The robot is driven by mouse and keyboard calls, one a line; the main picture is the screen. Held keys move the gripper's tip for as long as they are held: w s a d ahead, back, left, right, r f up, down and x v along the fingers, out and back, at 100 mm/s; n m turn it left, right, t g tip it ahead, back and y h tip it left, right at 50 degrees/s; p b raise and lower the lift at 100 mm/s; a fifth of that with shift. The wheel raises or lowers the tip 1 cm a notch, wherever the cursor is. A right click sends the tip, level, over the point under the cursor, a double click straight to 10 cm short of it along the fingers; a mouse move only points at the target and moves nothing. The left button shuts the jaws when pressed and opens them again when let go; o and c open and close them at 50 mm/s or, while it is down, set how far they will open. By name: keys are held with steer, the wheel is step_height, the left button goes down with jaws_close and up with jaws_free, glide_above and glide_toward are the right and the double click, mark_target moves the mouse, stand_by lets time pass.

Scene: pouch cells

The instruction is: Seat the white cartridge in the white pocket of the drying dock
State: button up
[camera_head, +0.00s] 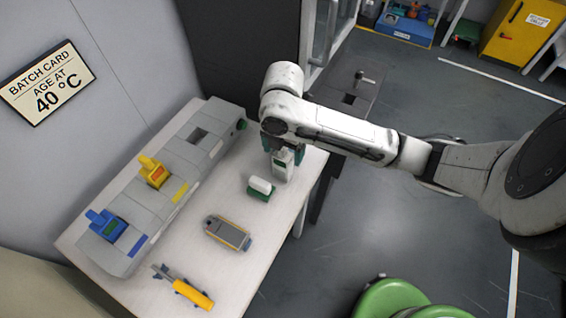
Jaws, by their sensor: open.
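The drying dock (122,248) is a long grey block along the left side of the table. A blue cartridge (107,225) and a yellow cartridge (153,171) sit in it, near blue and yellow stripes. An empty dark pocket (199,135) shows toward its far end; I cannot make out a white mark beside it. The white cartridge (281,170) stands upright on the table, right of the dock, with a small dark window on its face. My gripper (283,155) is open above it, its dark green fingers around the cartridge's upper part. The arm hides the cartridge's top.
Near the cartridge lies a green-and-white block (260,188). Closer to the front are a grey-and-yellow device (227,232) and a yellow-handled tool (190,293). A batch card (46,82) hangs on the wall. A green stool (400,300) stands off the table's right.

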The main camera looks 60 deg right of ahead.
steer(key=shift+f, duration=0.55)
jaws_close()
stand_by(0.4)
